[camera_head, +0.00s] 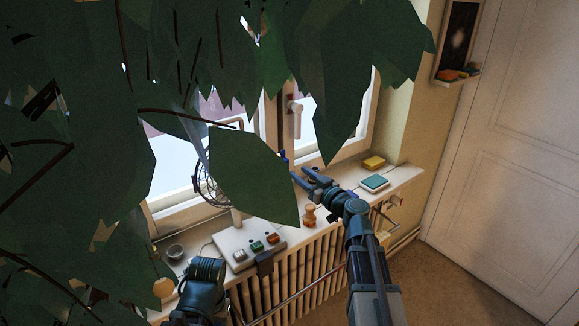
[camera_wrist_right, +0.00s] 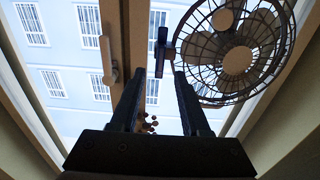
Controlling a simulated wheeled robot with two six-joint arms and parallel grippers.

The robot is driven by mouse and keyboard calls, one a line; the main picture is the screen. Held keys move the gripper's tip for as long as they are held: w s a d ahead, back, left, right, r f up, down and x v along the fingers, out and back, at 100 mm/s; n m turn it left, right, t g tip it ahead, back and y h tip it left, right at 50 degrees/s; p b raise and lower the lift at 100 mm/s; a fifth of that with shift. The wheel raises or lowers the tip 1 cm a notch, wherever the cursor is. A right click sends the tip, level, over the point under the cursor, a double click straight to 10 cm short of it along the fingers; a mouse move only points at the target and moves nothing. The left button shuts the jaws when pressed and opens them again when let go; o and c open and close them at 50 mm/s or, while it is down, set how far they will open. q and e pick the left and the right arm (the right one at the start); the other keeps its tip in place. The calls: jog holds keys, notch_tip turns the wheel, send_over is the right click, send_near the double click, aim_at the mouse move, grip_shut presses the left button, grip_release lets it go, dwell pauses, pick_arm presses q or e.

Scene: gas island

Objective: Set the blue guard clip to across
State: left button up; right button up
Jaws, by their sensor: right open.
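The blue guard clip (camera_wrist_right: 161,52) shows in the right wrist view as a dark blue bar, upright in the picture, at the left edge of the fan's (camera_wrist_right: 238,58) wire guard. In the head view only a small blue spot, perhaps the clip (camera_head: 283,156), shows beside a leaf. My right gripper (camera_head: 299,177) is open and empty. In its wrist view the fingertips (camera_wrist_right: 157,75) stand apart, with the clip just beyond the gap between them; I see no contact. Part of my left arm shows low in the head view; its fingers cannot be made out.
Large green leaves (camera_head: 245,175) hide much of the head view, including most of the fan. The windowsill (camera_head: 345,185) holds a switch panel (camera_head: 235,240), an orange knob-like object (camera_head: 309,215), a teal-topped block (camera_head: 375,183) and a yellow block (camera_head: 373,163). A radiator (camera_head: 320,260) is below.

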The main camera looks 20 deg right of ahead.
aim_at(288, 165)
jog(key=shift+x, duration=3.15)
jog(key=shift+c, duration=0.3)
grip_shut()
